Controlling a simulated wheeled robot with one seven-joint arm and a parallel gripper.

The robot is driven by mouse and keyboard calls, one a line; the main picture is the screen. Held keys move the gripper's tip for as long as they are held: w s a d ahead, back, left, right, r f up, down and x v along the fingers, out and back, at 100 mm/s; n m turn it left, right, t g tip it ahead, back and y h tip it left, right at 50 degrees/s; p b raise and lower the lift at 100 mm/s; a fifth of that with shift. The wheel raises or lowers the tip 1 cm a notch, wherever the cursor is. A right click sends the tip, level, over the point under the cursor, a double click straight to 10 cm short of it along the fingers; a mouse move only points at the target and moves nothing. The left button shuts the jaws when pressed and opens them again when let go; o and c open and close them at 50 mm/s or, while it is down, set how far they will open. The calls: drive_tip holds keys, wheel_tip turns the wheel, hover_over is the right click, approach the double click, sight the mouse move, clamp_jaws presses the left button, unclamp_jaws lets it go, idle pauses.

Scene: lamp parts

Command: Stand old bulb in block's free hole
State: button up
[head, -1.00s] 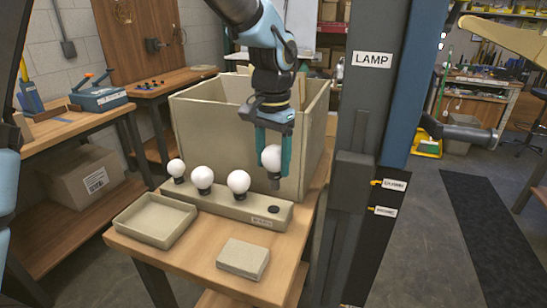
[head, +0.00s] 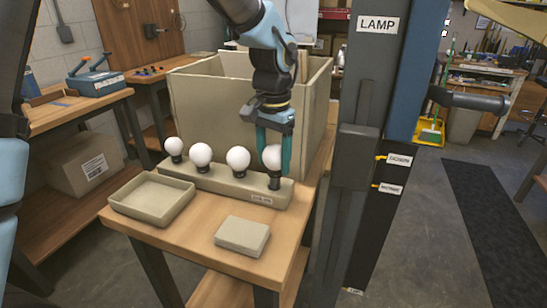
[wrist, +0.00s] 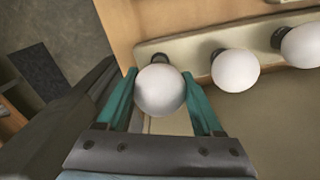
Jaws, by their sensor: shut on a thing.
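The old bulb, a white globe (head: 271,157) with a dark base, is upright between the teal fingers of my gripper (head: 274,148). In the wrist view the globe (wrist: 159,92) sits between both fingers (wrist: 160,98). Its base is at the right end of the long beige block (head: 215,180), over the free hole, and covers that hole in the head view. More of this base shows than on the other bulbs; I cannot tell how far it is in. Three other white bulbs (head: 238,158) stand in the block to the left.
A shallow open tray (head: 152,217) and a small beige box (head: 242,235) lie on the wooden table in front of the block. A large open bin (head: 215,110) stands behind it. The LAMP post (head: 365,110) rises close at the right.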

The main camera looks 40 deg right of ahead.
sight(273, 176)
drive_tip(key=shift+a+f+b, duration=0.15)
drive_tip(key=shift+f+b, duration=0.6)
drive_tip(key=shift+f, duration=0.85)
idle(1.1)
drive_tip(key=shift+r, duration=0.1)
drive_tip(key=o, duration=1.2)
drive_tip(key=shift+c, duration=0.2)
wheel_tip(273, 176, up, 11)
drive_tip(key=shift+f+b, duration=0.1)
drive_tip(key=shift+b, duration=0.5)
